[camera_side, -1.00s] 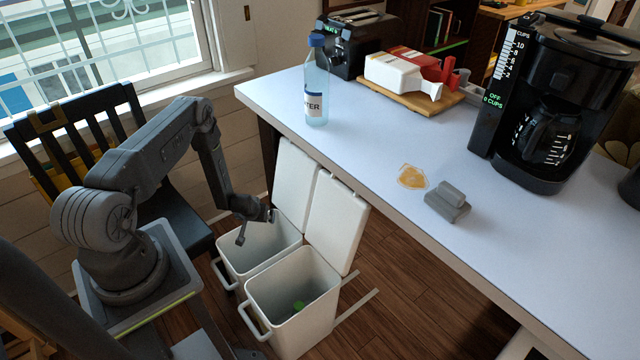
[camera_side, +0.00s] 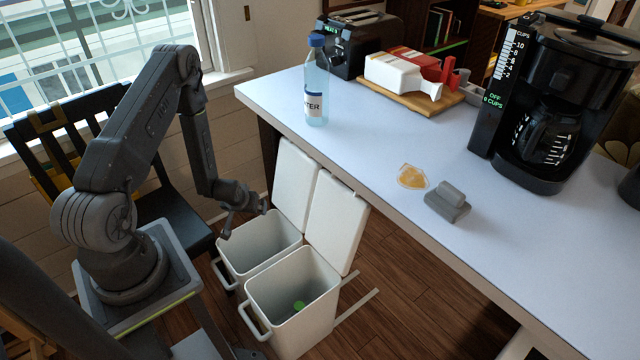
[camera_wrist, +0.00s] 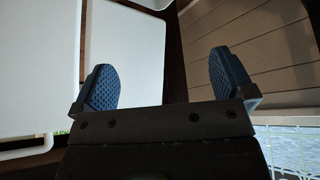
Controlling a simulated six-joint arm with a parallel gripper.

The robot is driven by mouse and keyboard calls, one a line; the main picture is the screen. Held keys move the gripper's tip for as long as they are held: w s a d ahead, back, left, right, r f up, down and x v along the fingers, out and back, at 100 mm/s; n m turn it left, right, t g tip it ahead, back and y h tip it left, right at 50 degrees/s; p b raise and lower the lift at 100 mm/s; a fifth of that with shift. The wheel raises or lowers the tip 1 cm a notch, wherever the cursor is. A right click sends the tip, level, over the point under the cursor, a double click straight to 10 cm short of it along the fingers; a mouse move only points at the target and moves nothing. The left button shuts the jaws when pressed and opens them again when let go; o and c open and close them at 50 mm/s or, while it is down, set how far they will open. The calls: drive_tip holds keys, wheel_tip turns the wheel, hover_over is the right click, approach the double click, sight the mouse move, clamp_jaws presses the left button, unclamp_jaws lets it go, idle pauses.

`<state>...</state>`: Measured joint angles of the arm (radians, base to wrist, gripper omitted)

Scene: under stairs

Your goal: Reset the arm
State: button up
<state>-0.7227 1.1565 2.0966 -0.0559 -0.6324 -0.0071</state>
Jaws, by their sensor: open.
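My gripper (camera_side: 245,217) is open and empty, above the left white bin (camera_side: 262,242) near its back left side. In the wrist view my gripper (camera_wrist: 165,82) shows two blue padded fingers spread apart with nothing between them. My arm is bent, with its elbow raised high over the chair side.
The right white bin (camera_side: 293,289) holds a small green thing (camera_side: 299,305). Both bin lids (camera_side: 338,222) stand open against the table (camera_side: 455,237). On the table are a water bottle (camera_side: 316,82), a grey block (camera_side: 447,203), an amber spill (camera_side: 411,177) and a coffee maker (camera_side: 560,90). A dark chair (camera_side: 175,215) stands behind my arm.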

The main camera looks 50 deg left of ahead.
drive_tip(key=w+d+r+m+h, duration=0.15)
drive_tip(key=d+r, duration=0.25)
drive_tip(key=r, duration=0.5)
drive_tip(key=w+d+r+m+t, duration=0.1)
drive_tip(key=w+d+r, duration=0.25)
drive_tip(key=r, duration=0.55)
drive_tip(key=w+d+r+m+h, duration=0.15)
drive_tip(key=d+r, duration=0.35)
drive_tip(key=r, duration=0.5)
drive_tip(key=s+d+r+m+h, duration=0.1)
drive_tip(key=s+d+r+m, duration=0.4)
drive_tip(key=s+d+r, duration=0.9)
drive_tip(key=s+r, duration=0.2)
drive_tip(key=s, duration=0.2)
drive_tip(key=shift+d, duration=0.3)
